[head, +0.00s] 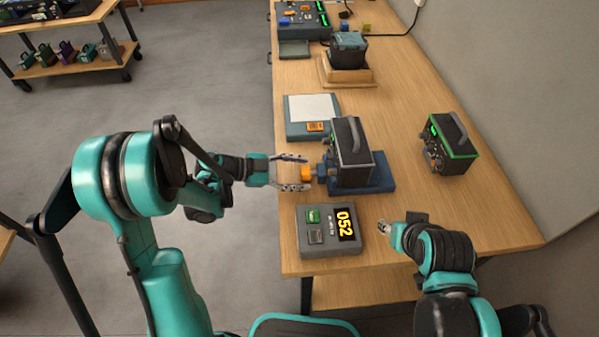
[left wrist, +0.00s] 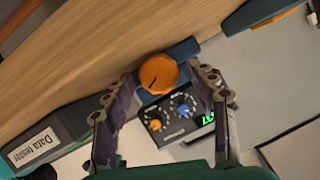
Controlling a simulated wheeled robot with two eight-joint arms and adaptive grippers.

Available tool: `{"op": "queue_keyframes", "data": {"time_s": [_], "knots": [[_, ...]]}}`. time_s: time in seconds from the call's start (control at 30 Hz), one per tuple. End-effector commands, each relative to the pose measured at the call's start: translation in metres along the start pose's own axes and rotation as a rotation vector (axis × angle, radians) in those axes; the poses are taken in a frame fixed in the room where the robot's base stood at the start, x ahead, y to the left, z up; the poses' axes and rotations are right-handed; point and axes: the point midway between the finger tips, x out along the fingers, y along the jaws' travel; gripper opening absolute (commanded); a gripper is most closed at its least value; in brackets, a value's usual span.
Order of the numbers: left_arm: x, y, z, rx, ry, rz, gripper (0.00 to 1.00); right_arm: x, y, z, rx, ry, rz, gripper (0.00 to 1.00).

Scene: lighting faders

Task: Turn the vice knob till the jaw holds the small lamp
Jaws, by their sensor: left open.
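The orange vice knob (head: 307,173) sticks out of the left side of the blue vice (head: 378,186) on the table. In the left wrist view the knob (left wrist: 158,74) shows face-on with a dark pointer line. My left gripper (head: 304,173) is open, one finger on each side of the knob; contact is not clear. A dark box with a handle (head: 352,150) stands at the vice; I see no separate small lamp and cannot tell the jaw gap. My right gripper (head: 384,229) is near the table's front, its opening unclear.
A grey box (head: 322,247) with a display reading 052 stands in front of the vice. A teal pad with white sheet (head: 312,108) lies behind. A second handled box (head: 448,143) stands at right. Bare wood lies between.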

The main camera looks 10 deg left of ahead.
Motion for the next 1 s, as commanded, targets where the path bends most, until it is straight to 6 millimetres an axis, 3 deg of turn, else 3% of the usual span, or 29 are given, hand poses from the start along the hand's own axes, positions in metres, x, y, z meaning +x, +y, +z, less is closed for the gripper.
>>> {"op": "queue_keyframes", "data": {"time_s": [0.17,0.6,0.77,1.0], "knots": [[-0.016,-0.001,0.001,-0.002,-0.001,-0.003,0.57,0.0,0.0,0.0,0.0,0.0,0.0,0.4],[-0.104,-0.001,0.001,-0.002,-0.002,-0.004,0.57,0.0,0.0,0.0,0.0,0.0,0.0,0.4],[-0.118,0.0,0.001,0.0,-0.001,-0.001,0.57,0.0,0.0,0.0,0.0,0.0,0.0,0.4],[-0.12,0.0,0.0,0.001,0.0,0.001,0.57,0.0,0.0,0.0,0.0,0.0,0.0,0.4]]}}
